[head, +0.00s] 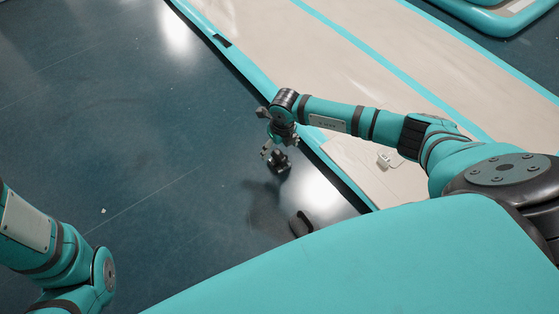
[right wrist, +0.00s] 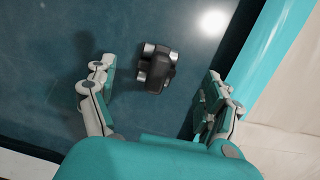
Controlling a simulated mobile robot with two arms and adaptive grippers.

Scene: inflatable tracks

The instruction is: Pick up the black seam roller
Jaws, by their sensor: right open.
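My right gripper is open and empty, pointing down at the floor. In the head view the roller (head: 279,162) shows as a small dark shape close to my right gripper (head: 280,145), which partly overlaps it. My left arm shows at the lower left, but its gripper is out of the picture.
A beige inflatable track (head: 350,60) with teal edges runs along the right of the roller. A small white item (head: 385,160) lies on it beside my right arm. A dark curved thing (head: 300,224) shows beside my base. The floor (head: 120,110) to the left is mostly clear.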

